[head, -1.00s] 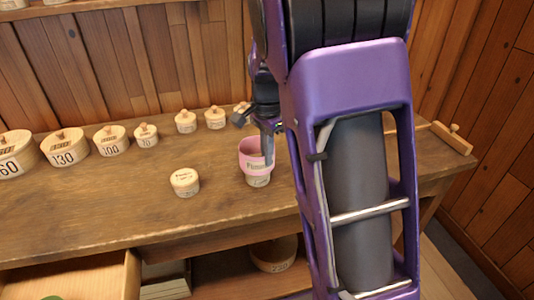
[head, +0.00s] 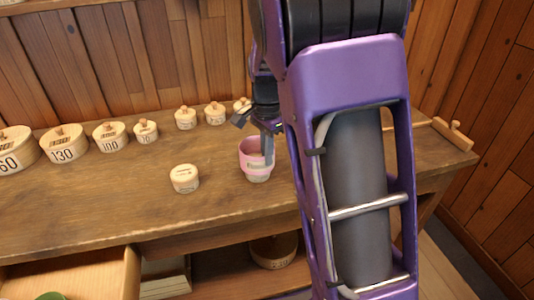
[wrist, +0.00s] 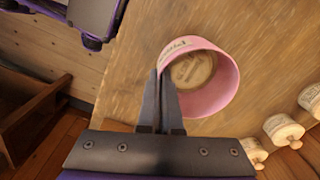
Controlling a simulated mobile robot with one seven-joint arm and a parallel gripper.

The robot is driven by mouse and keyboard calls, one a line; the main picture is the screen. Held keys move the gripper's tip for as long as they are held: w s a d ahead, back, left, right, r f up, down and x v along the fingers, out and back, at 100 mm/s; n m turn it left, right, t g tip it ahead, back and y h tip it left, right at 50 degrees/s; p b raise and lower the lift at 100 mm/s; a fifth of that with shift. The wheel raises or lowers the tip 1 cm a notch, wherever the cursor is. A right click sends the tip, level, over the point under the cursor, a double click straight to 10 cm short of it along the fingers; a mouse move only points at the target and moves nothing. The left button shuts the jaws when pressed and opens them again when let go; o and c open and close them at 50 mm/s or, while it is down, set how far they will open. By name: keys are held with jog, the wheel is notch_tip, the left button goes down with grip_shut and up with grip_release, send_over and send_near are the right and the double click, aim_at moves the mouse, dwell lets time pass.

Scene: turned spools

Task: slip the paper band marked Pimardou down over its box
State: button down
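The pink paper band (head: 250,148) is around a small round pale wooden box on the bench top. In the wrist view the band (wrist: 224,88) shows as a wide ring with lettering near its upper left rim, only partly readable. The box's lid (wrist: 192,72) shows inside the ring, below the rim. My gripper (wrist: 160,75) has its two fingers close together on the band's left wall, pinching it. In the head view my gripper (head: 267,150) is at the band's right side, and my arm hides what is behind it.
A similar lidded box (head: 184,178) stands to the left on the bench (head: 110,205). Several knobbed, numbered boxes, such as the one marked 130 (head: 64,150), line the back. A drawer (head: 75,275) is open at the front left. The bench between is clear.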

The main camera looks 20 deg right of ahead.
jog(key=shift+f, duration=0.7)
dwell(0.8)
jog(key=c, duration=0.6)
grip_release()
jog(key=shift+r, duration=0.2)
jog(key=shift+r+p, duration=0.6)
jog(key=shift+p, duration=0.1)
dwell(0.4)
jog(key=shift+r+p, duration=3.2)
jog(key=shift+r, duration=0.35)
